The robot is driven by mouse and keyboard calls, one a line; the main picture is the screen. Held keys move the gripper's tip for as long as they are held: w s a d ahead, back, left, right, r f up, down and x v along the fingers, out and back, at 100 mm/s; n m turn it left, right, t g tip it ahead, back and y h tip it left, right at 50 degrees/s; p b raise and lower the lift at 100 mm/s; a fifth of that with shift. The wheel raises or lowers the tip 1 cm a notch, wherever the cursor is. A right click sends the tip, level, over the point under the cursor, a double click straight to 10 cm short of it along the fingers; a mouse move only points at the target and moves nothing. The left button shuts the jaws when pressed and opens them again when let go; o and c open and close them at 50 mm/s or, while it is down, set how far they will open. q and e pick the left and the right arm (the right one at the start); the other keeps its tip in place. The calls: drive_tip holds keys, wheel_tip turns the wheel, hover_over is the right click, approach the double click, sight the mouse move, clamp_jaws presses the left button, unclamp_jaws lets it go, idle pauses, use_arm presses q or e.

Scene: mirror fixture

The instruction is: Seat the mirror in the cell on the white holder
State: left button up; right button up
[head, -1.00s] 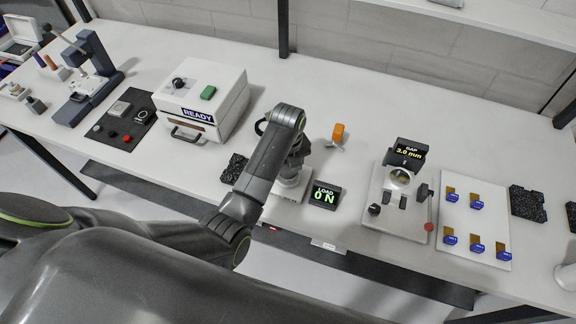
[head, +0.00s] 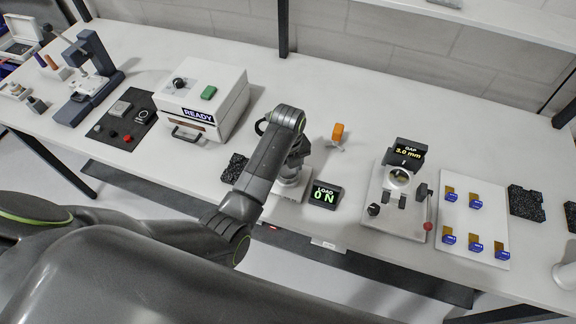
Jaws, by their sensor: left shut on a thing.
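My left arm reaches across the table edge, and my left gripper (head: 293,166) points down over the white holder (head: 291,194). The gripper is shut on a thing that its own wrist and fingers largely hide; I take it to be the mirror. A pale, round grey part, probably the cell, shows just under the fingers. I cannot tell whether the mirror touches the cell. The load display (head: 324,196) beside the holder reads 0 N.
A white box marked READY (head: 205,100) stands left of the holder. An orange-topped piece (head: 338,132) stands behind. A gap gauge fixture (head: 377,196) with a red-knobbed lever and a white board (head: 466,256) with several blue-labelled pieces are to the right.

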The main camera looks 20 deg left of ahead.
use_arm(q)
drive_tip(key=shift+f, duration=0.5)
idle(1.0)
drive_tip(key=o, duration=1.1)
drive_tip(key=shift+r, duration=1.5)
drive_tip(key=shift+o, duration=0.3)
drive_tip(key=o, duration=0.3)
drive_tip(key=shift+o, duration=0.2)
